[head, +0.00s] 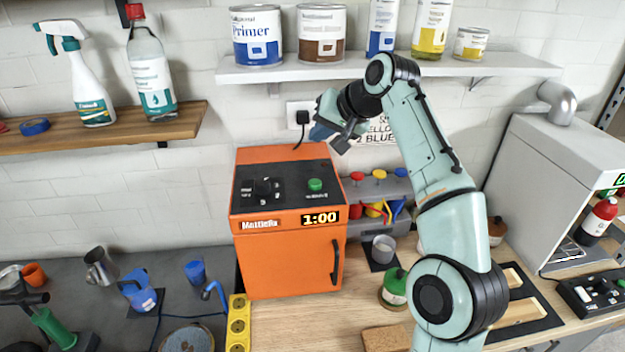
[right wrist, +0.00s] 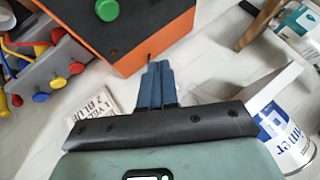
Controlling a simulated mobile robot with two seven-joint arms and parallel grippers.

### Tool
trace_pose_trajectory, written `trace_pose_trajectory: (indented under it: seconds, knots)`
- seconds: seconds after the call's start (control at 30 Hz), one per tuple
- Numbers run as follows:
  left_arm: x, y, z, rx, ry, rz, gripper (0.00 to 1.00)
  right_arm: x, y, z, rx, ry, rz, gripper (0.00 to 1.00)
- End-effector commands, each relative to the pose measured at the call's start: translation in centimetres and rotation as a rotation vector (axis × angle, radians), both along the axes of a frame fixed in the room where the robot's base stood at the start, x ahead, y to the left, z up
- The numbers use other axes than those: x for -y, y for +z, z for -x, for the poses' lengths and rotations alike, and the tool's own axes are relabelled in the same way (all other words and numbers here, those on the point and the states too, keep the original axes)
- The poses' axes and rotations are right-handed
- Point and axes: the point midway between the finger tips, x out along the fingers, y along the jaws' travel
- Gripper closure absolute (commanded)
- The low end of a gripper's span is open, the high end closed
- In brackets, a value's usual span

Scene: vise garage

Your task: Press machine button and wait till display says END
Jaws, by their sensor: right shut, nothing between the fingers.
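The orange machine (head: 290,262) stands on the bench against the wall, its door shut. On its black sloped top are a green button (head: 315,185) and a black knob (head: 263,187). Its display (head: 320,219) reads 1:00. My right gripper (head: 322,131) is above and behind the machine's top, apart from the button, with its fingers shut and empty. In the right wrist view its blue fingertips (right wrist: 154,72) are near the machine's orange edge, and the green button (right wrist: 107,10) is at the top, clear of them. My left gripper is not in view.
A shelf (head: 400,68) with paint cans hangs above my right gripper. A wall socket with a black plug (head: 302,117) is beside it. A grey rack (head: 379,188) with coloured-handled tools is right of the machine. A yellow power strip (head: 239,318) lies at the front left.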

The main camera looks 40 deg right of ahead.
Motion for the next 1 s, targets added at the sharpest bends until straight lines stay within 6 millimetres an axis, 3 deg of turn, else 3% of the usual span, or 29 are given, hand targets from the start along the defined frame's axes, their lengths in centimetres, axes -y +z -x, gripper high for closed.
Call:
trace_pose_trajectory:
  seconds: [0.27,0.67,0.8,1.0]
  knots:
    - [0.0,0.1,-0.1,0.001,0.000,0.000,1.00,0.0,-0.7,-0.1,-0.002,0.001,0.000,1.00]
    - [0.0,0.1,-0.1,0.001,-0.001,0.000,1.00,0.0,-6.0,0.0,-0.004,-0.001,0.000,1.00]
    - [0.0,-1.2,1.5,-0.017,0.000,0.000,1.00,0.0,-7.8,0.0,-0.005,0.001,0.000,1.00]
    - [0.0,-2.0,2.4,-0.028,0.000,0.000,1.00,0.0,-8.8,0.0,-0.002,0.001,0.000,1.00]
